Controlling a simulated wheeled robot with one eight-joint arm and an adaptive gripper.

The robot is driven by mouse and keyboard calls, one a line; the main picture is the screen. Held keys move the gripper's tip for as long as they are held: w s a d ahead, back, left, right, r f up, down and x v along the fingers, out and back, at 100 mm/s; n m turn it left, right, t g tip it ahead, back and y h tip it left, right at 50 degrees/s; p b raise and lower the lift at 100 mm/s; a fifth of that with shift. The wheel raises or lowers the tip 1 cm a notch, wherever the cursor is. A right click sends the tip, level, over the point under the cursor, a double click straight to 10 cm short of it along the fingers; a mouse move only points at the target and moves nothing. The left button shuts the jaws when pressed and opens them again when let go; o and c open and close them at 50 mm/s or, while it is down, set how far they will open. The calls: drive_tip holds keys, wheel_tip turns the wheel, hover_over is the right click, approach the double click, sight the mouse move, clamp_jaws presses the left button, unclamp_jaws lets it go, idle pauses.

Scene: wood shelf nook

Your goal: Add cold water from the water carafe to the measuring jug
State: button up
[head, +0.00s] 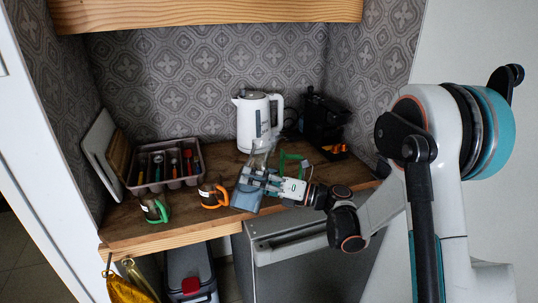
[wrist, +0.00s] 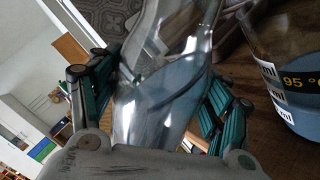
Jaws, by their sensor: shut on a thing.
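My gripper (head: 262,182) is shut on the water carafe (head: 247,196), a clear glass vessel with bluish water. In the head view the carafe is tilted a little, its clear neck up and to the right, near the front of the shelf. In the wrist view the carafe (wrist: 158,95) fills the space between my two teal-padded fingers (wrist: 160,110). A clear vessel with ml marks and a yellow "95 °" label, likely the measuring jug (wrist: 287,98), stands beside it at the right edge, with bluish content low down. In the head view a green handle (head: 283,160) shows behind my gripper; its body is mostly hidden.
A white kettle (head: 254,122) and a black machine (head: 324,118) stand at the back. A mug with an orange handle (head: 209,193), a mug with a green handle (head: 152,210) and a utensil tray (head: 174,184) are to the left. A wood shelf (head: 285,11) overhangs above.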

sight(258, 168)
drive_tip(key=shift+s+m, duration=0.2)
drive_tip(key=shift+m, duration=0.4)
idle(0.7)
drive_tip(key=shift+s+a+r+m+t+p, duration=0.15)
drive_tip(key=shift+r+m+t+p, duration=0.1)
drive_tip(key=shift+r+m+p, duration=0.65)
drive_tip(key=shift+s+r+m+t+p, duration=0.15)
drive_tip(key=shift+r+m+t+p, duration=0.1)
drive_tip(key=shift+r+m+p, duration=0.55)
idle(2.8)
drive_tip(key=shift+w+d+r+m, duration=0.2)
drive_tip(key=shift+w+r+m, duration=0.4)
drive_tip(key=shift+m, duration=0.3)
idle(1.3)
